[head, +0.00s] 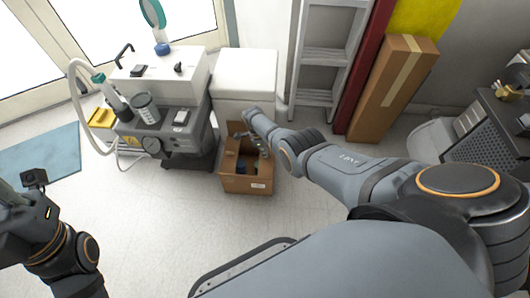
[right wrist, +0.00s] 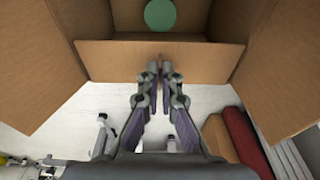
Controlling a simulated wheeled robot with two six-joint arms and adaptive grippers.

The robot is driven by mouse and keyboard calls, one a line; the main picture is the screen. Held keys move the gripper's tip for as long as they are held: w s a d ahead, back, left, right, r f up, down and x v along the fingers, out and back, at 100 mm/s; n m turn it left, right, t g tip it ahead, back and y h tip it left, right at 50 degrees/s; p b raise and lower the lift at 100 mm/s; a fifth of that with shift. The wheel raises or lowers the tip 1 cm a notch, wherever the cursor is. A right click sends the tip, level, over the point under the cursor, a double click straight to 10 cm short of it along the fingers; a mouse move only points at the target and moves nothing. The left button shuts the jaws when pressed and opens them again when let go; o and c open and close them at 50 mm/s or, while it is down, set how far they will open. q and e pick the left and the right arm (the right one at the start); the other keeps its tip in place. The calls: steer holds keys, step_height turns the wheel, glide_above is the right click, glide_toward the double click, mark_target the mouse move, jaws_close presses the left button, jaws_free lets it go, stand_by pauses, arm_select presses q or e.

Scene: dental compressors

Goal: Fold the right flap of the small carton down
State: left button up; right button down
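The small carton (head: 247,184) stands on the floor with its top open. Dark contents show inside it in the head view. The right wrist view looks into the carton from above: a green round thing (right wrist: 160,15) is inside, side flaps stand at left (right wrist: 30,60) and right (right wrist: 290,75), and a middle flap (right wrist: 110,60) spans between them. My right gripper (right wrist: 160,68) has its fingertips close together over this middle flap, with nothing seen between them; contact cannot be told.
A grey dental compressor (head: 165,135) stands left of the carton. A white cabinet (head: 245,80) is behind it. A ladder (head: 325,55), a red panel (head: 365,70) and a tall carton (head: 390,90) lean at the back. The floor in front is clear.

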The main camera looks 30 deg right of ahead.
stand_by(0.3)
steer(key=c, duration=1.6)
jaws_free()
steer(key=shift+o, duration=0.2)
step_height(320, 180, up, 12)
steer(key=w+a, duration=0.1)
steer(key=a, duration=0.1)
steer(key=shift+w+f, duration=0.1)
